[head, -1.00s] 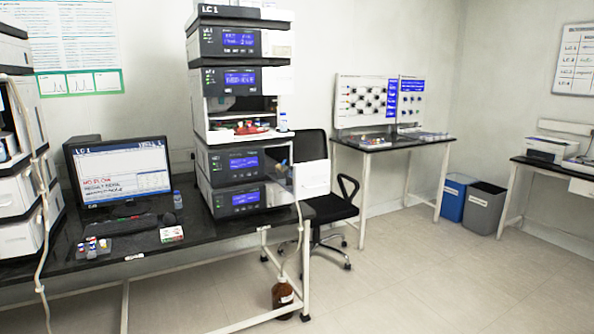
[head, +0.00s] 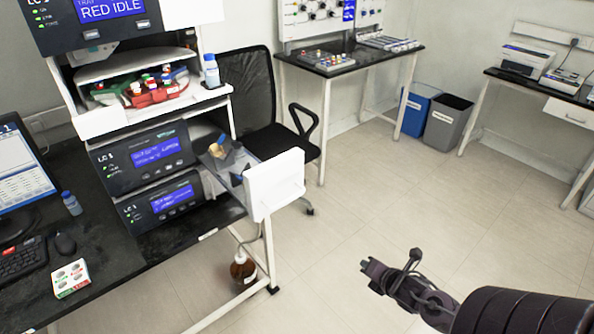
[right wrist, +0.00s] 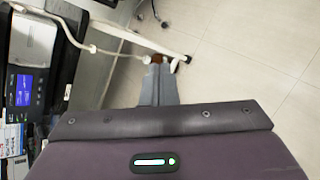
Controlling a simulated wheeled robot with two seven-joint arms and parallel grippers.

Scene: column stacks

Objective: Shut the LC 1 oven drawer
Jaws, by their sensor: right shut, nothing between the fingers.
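The LC 1 oven drawer is pulled out from the right side of the LC 1 stack (head: 140,150). Its white front panel (head: 275,184) stands clear of the housing, and the open drawer bed (head: 232,158) behind it holds small blue and tan parts. My right gripper (head: 366,267) is shut and empty, over the floor to the right of and lower in the picture than the drawer front, apart from it. In the right wrist view its closed fingers (right wrist: 158,86) point away from the camera. My left gripper is not in view.
A black chair (head: 250,100) stands close behind the drawer. A brown bottle (head: 243,268) sits beneath the bench. A small bottle (head: 211,70) stands on a ledge above the drawer. The floor between drawer and gripper is clear.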

